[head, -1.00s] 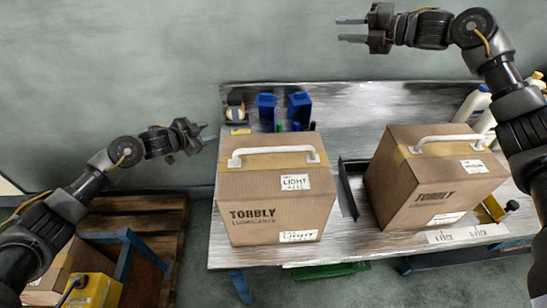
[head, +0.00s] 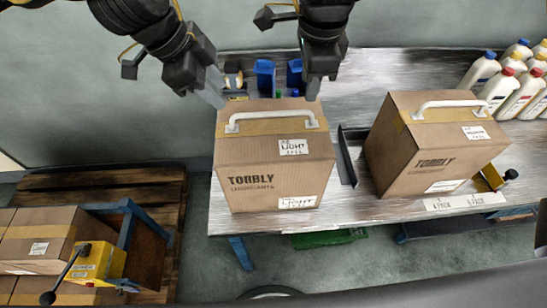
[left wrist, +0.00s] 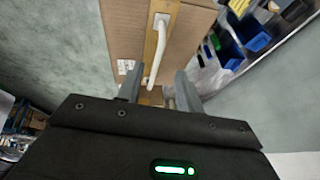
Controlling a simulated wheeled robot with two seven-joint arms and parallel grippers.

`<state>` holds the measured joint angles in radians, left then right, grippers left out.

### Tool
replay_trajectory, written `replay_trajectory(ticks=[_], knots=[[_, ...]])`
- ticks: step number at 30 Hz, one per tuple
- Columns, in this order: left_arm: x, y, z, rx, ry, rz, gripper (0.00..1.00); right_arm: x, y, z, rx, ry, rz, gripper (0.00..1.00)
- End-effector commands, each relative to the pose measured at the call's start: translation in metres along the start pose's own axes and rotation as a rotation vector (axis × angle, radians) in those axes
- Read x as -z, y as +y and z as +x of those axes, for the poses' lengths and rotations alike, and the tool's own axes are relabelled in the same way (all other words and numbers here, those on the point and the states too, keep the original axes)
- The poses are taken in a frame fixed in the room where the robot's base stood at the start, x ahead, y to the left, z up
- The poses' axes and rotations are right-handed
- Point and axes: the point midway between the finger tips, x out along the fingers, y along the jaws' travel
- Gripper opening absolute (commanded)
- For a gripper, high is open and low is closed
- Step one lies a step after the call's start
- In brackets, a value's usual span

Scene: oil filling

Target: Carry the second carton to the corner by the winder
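A brown carton marked TORBLY (head: 272,175) with a white top handle (head: 272,116) stands upright on the table's left end. A similar carton (head: 425,165) stands tilted in the picture further right. My left gripper (head: 216,97) is at the left carton's upper left edge. In the left wrist view its two fingers (left wrist: 158,88) are apart, with the white handle (left wrist: 156,55) just ahead and between them, not gripped. My right gripper (head: 312,88) points down at the carton's back right edge; its finger gap is hidden. A yellow box with a black crank (head: 97,262), possibly the winder, is at lower left.
Several cartons (head: 40,232) lie on a wooden pallet (head: 95,182) beside a blue frame (head: 125,235). Blue bins (head: 265,75) stand behind the left carton. A dark angled bracket (head: 347,160) lies between the cartons. White bottles (head: 497,90) crowd the table's back right.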

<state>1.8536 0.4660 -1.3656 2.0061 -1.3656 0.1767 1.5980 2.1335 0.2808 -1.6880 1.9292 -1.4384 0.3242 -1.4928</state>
Motion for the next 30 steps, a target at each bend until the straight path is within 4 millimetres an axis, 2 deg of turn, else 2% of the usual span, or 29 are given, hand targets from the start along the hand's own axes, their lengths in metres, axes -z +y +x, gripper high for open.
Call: replay_trajectory(ticks=[8, 21, 30], knots=[[0.0, 0.0, 0.009, -0.001, 0.002, -0.001, 0.36, -0.002, 0.0, 0.009, -0.001, -0.003, 0.0, 0.34], [0.0, 0.0, 0.079, -0.002, 0.003, -0.002, 0.36, -0.002, 0.0, 0.079, -0.003, -0.004, 0.001, 0.34], [0.001, -0.001, 0.105, 0.0, 0.005, -0.003, 0.36, -0.002, -0.001, 0.106, -0.001, -0.004, 0.002, 0.34]])
